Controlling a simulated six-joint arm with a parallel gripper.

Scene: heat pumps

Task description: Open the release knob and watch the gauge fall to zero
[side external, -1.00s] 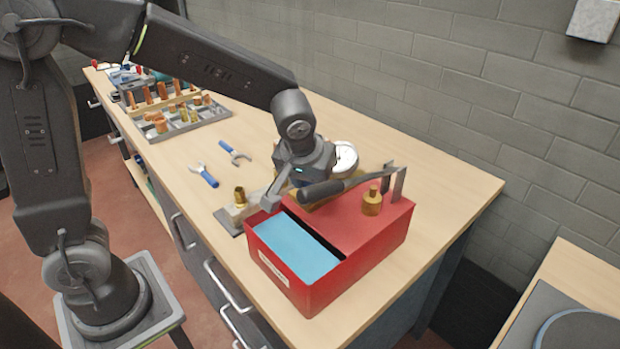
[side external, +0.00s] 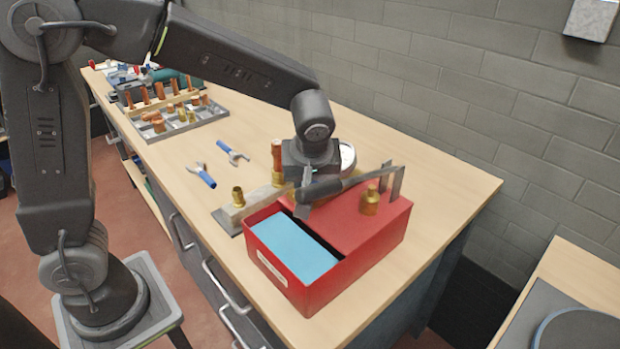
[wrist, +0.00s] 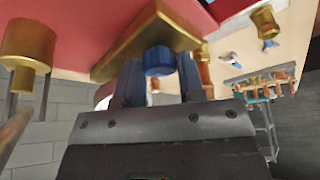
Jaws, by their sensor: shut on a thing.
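A red test pump (side external: 385,238) with an open water tank (side external: 290,243) stands near the bench's right end. My gripper (wrist: 160,72) points down over the pump body, and its two fingers close on either side of the blue release knob (wrist: 159,58) beside a brass block (wrist: 150,35). In the side view my gripper (side external: 305,198) hides the knob. The white-faced gauge (side external: 348,157) stands just behind my gripper, partly covered by it. Its needle cannot be read.
The pump's dark lever handle (side external: 328,188) crosses close by my gripper. A brass fitting (side external: 369,201) stands on the pump's right side. A clamped block with a brass fitting (side external: 238,197) lies left of the pump.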

